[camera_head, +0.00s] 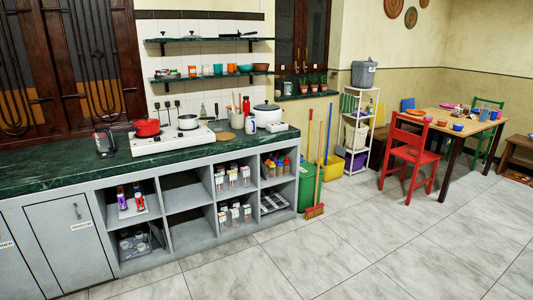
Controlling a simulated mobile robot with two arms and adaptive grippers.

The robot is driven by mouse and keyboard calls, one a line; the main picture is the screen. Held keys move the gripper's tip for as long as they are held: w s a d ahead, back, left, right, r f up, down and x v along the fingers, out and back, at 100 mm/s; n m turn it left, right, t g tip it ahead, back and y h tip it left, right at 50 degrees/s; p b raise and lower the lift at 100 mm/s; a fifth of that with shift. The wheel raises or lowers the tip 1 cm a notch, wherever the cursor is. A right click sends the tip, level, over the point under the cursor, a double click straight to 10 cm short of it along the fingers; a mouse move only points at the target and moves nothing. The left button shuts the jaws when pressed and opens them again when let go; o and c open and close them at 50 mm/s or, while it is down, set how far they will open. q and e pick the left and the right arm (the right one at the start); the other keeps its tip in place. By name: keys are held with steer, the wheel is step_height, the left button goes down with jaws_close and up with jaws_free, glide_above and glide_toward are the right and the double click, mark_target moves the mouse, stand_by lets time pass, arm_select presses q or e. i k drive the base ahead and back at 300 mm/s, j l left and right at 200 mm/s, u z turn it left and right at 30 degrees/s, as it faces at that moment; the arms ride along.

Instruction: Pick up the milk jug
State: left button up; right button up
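A small white jug-like container (250,125) stands on the green counter (60,168), between a wooden utensil holder and a white cooker. It is too small in the picture to tell for sure whether it is the milk jug. Neither of my grippers shows in the head view.
A white stove (172,139) with a red pot (147,128) and a small pot (188,121) sits on the counter. A green bin (307,186) and a broom (315,211) stand at the counter's right end. A red chair (409,153) stands by the wooden table. The tiled floor (350,250) in front is clear.

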mark_target(251, 122)
steer(key=i, duration=2.3)
